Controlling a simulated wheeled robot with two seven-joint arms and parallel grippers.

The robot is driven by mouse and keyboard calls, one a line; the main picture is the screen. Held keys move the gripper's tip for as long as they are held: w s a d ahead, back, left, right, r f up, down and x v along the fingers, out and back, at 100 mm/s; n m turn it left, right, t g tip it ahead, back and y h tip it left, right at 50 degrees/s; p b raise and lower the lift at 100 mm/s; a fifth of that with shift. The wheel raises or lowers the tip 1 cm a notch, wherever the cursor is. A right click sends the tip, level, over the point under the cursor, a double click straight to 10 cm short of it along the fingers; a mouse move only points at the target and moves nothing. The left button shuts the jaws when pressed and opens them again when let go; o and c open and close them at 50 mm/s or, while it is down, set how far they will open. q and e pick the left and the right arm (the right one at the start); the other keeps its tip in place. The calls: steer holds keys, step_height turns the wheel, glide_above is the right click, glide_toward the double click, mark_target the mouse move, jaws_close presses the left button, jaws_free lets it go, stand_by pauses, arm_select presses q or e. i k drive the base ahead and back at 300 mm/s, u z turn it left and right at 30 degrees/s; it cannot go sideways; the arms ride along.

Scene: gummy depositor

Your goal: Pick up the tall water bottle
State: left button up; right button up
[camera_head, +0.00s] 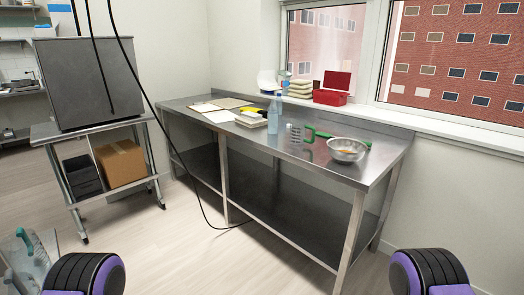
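The tall water bottle (273,118) is pale blue and see-through. Two black and purple parts of my arms show at the bottom left and bottom right, well short of the table.
A metal bowl (347,150) and a green-handled item (318,133) lie right of the bottle. Clipboards (204,107) lie left. A red box (332,95) stands on the ledge. A cart with a cardboard box (120,163) stands left. Floor before the table is mostly clear; a cable hangs there.

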mark_target(273, 119)
steer(key=z, duration=0.35)
steer(key=i, duration=1.9)
steer(key=z, duration=0.4)
